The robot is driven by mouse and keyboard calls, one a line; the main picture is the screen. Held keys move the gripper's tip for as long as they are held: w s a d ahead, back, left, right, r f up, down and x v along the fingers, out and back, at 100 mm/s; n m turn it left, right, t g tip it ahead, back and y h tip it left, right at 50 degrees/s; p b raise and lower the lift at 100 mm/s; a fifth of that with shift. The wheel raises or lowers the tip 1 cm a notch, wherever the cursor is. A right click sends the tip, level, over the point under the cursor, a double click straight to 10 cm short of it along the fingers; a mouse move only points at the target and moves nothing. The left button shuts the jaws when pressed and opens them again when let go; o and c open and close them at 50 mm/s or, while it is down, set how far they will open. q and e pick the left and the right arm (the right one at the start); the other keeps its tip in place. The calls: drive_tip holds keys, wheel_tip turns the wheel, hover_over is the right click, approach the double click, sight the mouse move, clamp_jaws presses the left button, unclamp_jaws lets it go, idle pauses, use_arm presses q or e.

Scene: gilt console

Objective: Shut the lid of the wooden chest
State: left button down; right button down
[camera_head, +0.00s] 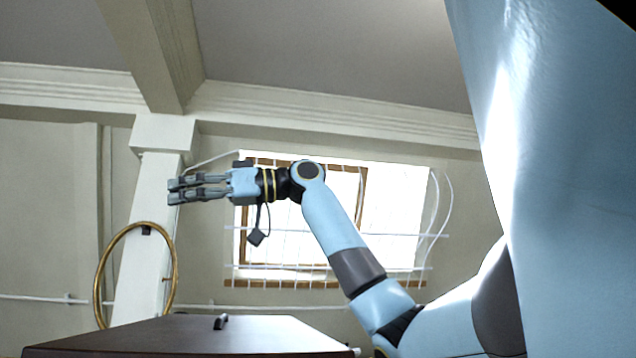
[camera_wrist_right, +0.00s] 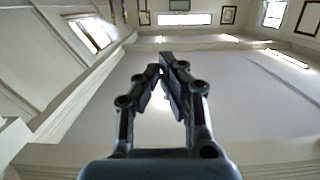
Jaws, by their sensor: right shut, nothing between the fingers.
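A dark brown wooden surface (camera_head: 180,338), which looks like the chest, shows at the bottom of the head view, with a small black handle (camera_head: 220,322) on it. Its front and lower part are out of the picture, and I cannot tell how far the lid stands open. My right gripper (camera_head: 172,190) is high above the chest, pointing left and well apart from it. Its fingers are shut and empty; they also show closed together in the wrist view (camera_wrist_right: 163,66). My left gripper is not in view.
A gilt ring (camera_head: 97,285) stands upright behind the chest, left of centre, below the right gripper. A pale pillar (camera_head: 150,215) and a barred window (camera_head: 390,205) are behind. The air between the gripper and the chest looks clear.

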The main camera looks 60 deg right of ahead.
drive_tip(key=shift+r, duration=0.1)
drive_tip(key=s+d+r+p, duration=0.1)
drive_tip(key=r, duration=0.5)
drive_tip(key=s+d+r+p, duration=0.1)
drive_tip(key=s+d+r, duration=0.1)
drive_tip(key=r, duration=0.4)
drive_tip(key=shift+s+d, duration=0.2)
drive_tip(key=shift+s, duration=0.1)
